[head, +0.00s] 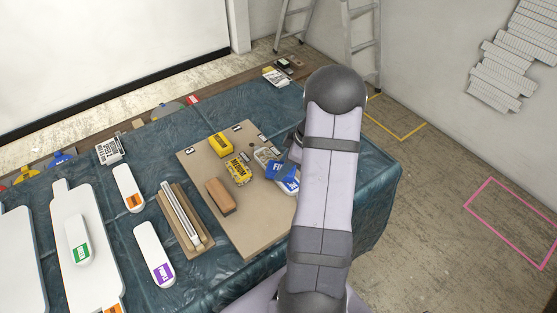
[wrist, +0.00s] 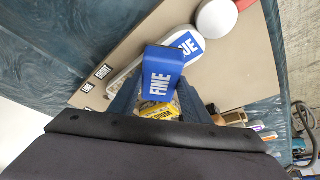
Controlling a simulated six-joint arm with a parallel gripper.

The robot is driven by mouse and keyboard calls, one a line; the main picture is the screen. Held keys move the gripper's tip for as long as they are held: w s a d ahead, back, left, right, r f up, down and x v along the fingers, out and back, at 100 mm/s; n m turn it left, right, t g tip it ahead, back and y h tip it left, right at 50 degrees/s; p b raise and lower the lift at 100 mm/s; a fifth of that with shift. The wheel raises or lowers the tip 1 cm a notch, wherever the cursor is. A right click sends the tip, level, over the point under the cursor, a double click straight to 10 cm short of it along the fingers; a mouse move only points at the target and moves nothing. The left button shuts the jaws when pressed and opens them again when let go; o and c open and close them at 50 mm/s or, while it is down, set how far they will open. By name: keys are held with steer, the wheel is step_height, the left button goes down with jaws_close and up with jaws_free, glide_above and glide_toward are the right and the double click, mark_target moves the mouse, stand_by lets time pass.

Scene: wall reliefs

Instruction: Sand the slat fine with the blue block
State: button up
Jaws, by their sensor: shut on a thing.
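The blue block (wrist: 162,75), marked FINE, is between the jaws of my gripper (wrist: 158,98) in the wrist view. It also shows in the head view (head: 275,170), just left of my arm, over a white holder (head: 262,154) with a blue label. I cannot tell how far above the holder it is. My gripper is mostly hidden behind my arm in the head view. The pale slat (head: 179,213) lies lengthwise on a wooden base (head: 198,244) left of the tan board.
Blue cloth (head: 365,200) covers the table. A ladder (head: 362,40) stands behind.

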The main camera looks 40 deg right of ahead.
steer(key=s, duration=0.2)
steer(key=shift+s, duration=0.3)
steer(key=shift+s+r+p, duration=0.1)
steer(key=shift+r+p, duration=0.15)
steer(key=shift+p, duration=0.45)
steer(key=shift+w+a+f, duration=0.1)
steer(key=shift+w+f, duration=0.1)
steer(key=shift+f, duration=0.15)
steer(key=shift+w+b, duration=1.25)
steer(key=shift+w, duration=6.4)
step_height(320, 180, up, 3)
steer(key=shift+w+f+p, duration=0.1)
steer(key=shift+w+p, duration=0.05)
steer(key=shift+p, duration=0.35)
steer(key=shift+r+p, duration=0.3)
steer(key=shift+r, duration=0.4)
step_height(320, 180, up, 4)
steer(key=shift+r+p, duration=0.1)
steer(key=shift+p, duration=0.85)
